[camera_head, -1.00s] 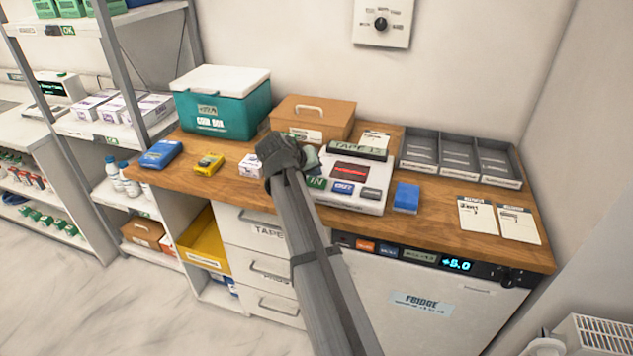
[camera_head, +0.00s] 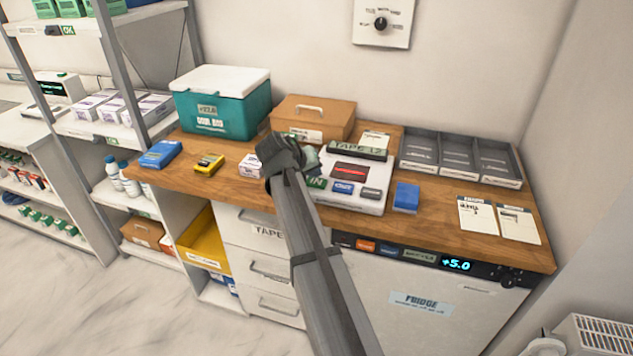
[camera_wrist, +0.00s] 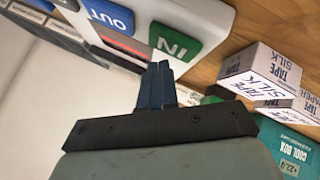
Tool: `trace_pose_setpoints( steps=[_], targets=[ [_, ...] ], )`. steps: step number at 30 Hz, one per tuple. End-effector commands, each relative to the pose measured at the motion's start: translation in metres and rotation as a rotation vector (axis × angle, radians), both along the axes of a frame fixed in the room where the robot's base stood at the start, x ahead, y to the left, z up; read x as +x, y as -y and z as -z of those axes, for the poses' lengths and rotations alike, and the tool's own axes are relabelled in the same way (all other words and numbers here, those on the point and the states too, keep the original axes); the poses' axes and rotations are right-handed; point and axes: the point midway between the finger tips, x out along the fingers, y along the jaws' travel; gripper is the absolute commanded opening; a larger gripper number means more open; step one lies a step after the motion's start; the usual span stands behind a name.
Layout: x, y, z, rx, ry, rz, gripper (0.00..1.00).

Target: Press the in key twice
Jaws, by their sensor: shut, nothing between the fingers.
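The green IN key (camera_head: 316,183) is on the white keypad unit (camera_head: 372,205) on the wooden counter. In the wrist view the IN key (camera_wrist: 175,44) lies just beyond my gripper fingertips (camera_wrist: 158,68). The fingers are shut with nothing between them. I cannot tell whether the tips touch the key. In the head view my gripper (camera_head: 300,160) is over the unit's left side, and my arm hides part of it. The blue OUT key (camera_head: 343,188) sits to the right of the IN key. A dark red display (camera_head: 351,171) is above the keys.
Tape boxes (camera_wrist: 262,70) stand close beside the unit. A blue block (camera_head: 406,198) lies to its right, with grey trays (camera_head: 462,157) behind. A teal cool box (camera_head: 222,113) and a brown case (camera_head: 313,118) stand at the back.

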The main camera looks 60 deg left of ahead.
Motion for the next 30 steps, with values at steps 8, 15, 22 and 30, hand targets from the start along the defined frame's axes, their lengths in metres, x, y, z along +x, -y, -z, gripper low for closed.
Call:
trace_pose_setpoints(
  steps=[8, 15, 22, 30],
  targets=[
    [0.0000, 0.0001, 0.0075, 0.000, 0.000, 0.000, 0.00],
    [0.0000, 0.0001, 0.0076, 0.000, 0.000, 0.000, 0.00],
    [0.0000, 0.0000, 0.0083, 0.000, 0.000, 0.000, 0.00],
    [0.0000, 0.0000, 0.0109, 0.000, 0.000, 0.000, 0.00]
  ],
)
